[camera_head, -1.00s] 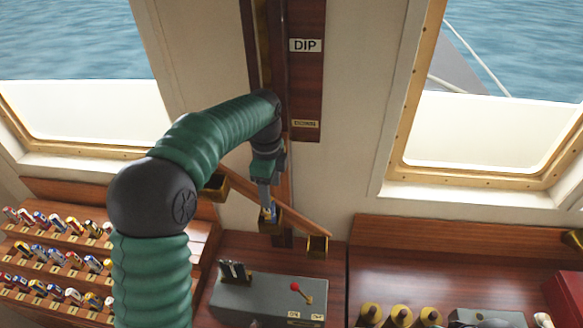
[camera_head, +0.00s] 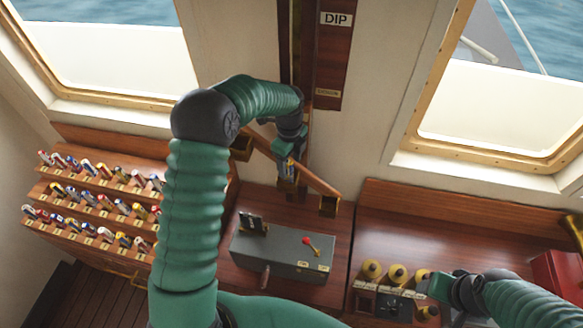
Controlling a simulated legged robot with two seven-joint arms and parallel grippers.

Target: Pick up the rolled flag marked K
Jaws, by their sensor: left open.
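Several rolled flags (camera_head: 97,204) in mixed colours stand in rows on a stepped wooden rack (camera_head: 62,198) at the left. Their letters are too small to read, so I cannot tell which one is marked K. My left arm hides the rack's right part. My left gripper (camera_head: 287,170) is open and points down at the middle holder of a slanted wooden bar (camera_head: 318,183) on the wall, well right of the rack. Something small and bluish shows at its fingers; I cannot tell whether it is a flag. My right gripper (camera_head: 426,286) is at the lower right; its jaws are unclear.
A grey box (camera_head: 283,256) with a red-knobbed lever stands on the wooden counter below the bar. Several brass-coloured round pieces (camera_head: 397,274) sit beside my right gripper. A red box (camera_head: 556,274) is at the far right. The counter behind them is clear.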

